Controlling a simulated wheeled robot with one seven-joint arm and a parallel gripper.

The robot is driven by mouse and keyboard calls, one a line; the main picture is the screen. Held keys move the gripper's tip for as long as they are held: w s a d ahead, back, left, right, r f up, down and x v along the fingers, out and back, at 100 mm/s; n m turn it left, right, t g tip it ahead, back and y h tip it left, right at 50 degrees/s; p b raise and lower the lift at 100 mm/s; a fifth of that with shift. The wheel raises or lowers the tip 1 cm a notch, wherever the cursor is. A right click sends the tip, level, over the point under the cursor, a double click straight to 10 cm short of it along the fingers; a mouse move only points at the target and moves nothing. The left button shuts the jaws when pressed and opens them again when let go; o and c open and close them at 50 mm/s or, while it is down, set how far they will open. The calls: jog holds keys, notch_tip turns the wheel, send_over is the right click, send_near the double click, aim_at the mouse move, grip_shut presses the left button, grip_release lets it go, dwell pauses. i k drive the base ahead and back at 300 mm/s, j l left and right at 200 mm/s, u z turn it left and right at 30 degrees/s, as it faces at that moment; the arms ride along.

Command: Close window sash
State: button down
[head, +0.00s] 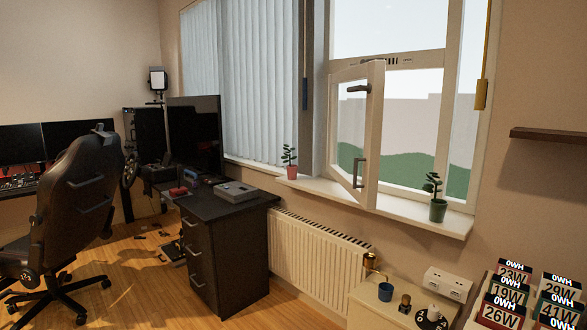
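The white window frame (450,110) shows the open gap to the right of the sash, with a grey wall and greenery outside. My gripper is not in view.
A radiator (310,256), black drawers (222,240) and a small cabinet (372,308) stand below.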

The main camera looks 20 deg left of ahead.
aim_at(365, 193)
jog(key=i+j+u, duration=0.15)
jog(key=i, duration=0.45)
jog(key=i+j+u, duration=0.15)
jog(key=i, duration=0.45)
jog(key=j, duration=0.1)
